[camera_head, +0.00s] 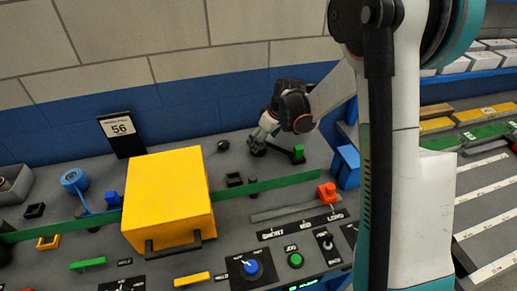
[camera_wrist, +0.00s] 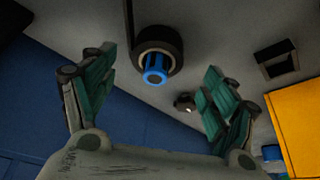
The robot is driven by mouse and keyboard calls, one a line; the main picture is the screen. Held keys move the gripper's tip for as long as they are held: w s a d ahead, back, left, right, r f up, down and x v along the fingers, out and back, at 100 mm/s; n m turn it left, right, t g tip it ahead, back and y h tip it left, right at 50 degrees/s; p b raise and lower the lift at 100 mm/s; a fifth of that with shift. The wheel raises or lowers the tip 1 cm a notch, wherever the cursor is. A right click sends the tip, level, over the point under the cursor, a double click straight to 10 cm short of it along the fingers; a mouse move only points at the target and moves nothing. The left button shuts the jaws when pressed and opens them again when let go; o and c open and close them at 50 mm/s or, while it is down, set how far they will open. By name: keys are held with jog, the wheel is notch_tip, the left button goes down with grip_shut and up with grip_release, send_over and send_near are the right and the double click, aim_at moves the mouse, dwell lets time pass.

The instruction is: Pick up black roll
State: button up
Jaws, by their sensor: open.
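The black roll (camera_wrist: 158,38) shows in the wrist view as a thick dark ring with a pale inner ring and a blue core (camera_wrist: 155,74). It lies ahead of my gripper, between the lines of the two fingers and apart from both. In the head view, my gripper (camera_head: 263,138) is low over the back of the grey panel, behind the yellow box. A dark round part (camera_head: 257,150) shows just under the fingers there; the rest is hidden by my gripper. My gripper is open and empty.
The yellow box (camera_head: 167,198) stands close by, its edge also in the wrist view (camera_wrist: 299,118). A small black open bin (camera_wrist: 276,62) is beside the roll. A green-topped lever (camera_head: 298,153) and blue box (camera_head: 346,166) stand right of my gripper. The blue wall (camera_head: 200,108) is behind.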

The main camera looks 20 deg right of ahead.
jog(key=b+x, duration=0.1)
jog(key=x, duration=0.1)
jog(key=b+x, duration=0.1)
jog(key=x, duration=0.1)
jog(key=shift+w+a+f, duration=0.1)
jog(key=shift+w+f, duration=0.2)
jog(key=shift+w, duration=0.15)
jog(key=shift+r, duration=0.1)
jog(key=shift+c, duration=0.6)
jog(key=c, duration=1.1)
jog(key=shift+o, duration=0.2)
jog(key=shift+r, duration=0.1)
notch_tip(320, 180, up, 20)
jog(key=p, duration=0.6)
